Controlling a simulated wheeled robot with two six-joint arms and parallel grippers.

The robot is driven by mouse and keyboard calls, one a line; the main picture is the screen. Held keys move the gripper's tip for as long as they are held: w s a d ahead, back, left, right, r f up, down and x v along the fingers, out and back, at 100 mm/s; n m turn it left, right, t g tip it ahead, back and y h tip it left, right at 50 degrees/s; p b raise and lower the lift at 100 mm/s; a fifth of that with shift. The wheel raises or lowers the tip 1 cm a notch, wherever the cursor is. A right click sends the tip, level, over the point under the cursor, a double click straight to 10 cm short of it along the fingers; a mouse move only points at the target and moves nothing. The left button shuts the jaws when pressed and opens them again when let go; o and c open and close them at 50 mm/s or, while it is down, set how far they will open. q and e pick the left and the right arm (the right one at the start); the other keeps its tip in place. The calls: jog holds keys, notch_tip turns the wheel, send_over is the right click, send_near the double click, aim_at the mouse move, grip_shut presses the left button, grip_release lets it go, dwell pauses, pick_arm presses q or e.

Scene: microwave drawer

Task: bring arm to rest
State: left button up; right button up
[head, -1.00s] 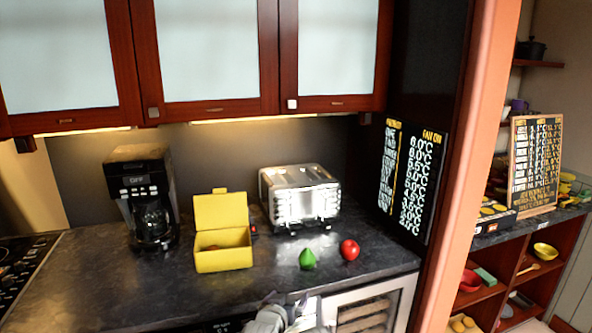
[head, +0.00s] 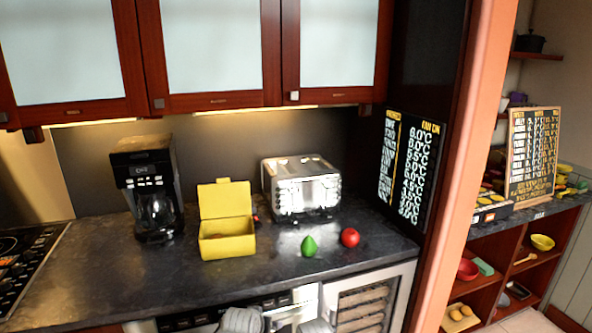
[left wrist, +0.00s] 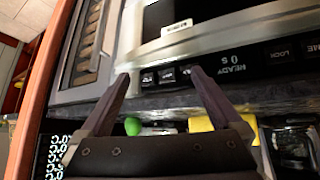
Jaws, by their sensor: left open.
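My left gripper (left wrist: 158,80) is open and empty in the left wrist view, its two dark fingers spread before the microwave drawer (left wrist: 225,38). That view is upside down, with the control panel reading "READY" beside the fingers. I cannot tell whether the fingertips touch the front. In the head view the microwave drawer (head: 205,318) sits below the counter, cut off by the lower edge. Grey parts of my own arm show in front of it there; the fingers are not clearly visible in that view. My right gripper is not identifiable.
On the dark counter (head: 110,285) stand a coffee maker (head: 150,190), an open yellow box (head: 227,240), a toaster (head: 300,188), a green item (head: 309,246) and a red one (head: 350,237). A glass-fronted cabinet (head: 362,305) and orange post (head: 465,180) lie right.

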pick_arm(q)
jog(key=s+a+f+g+y, duration=0.1)
jog(key=s+a+f+g, duration=0.4)
jog(key=s+a+g, duration=0.45)
jog(key=s+d+r+m+p, duration=0.1)
jog(key=s+d, duration=0.3)
jog(key=d, duration=0.2)
jog(key=s+d+r+m+t+y+p, duration=0.1)
jog(key=s+d+m, duration=0.1)
jog(key=d, duration=0.4)
jog(key=shift+s+d, duration=0.35)
jog(key=shift+s, duration=0.5)
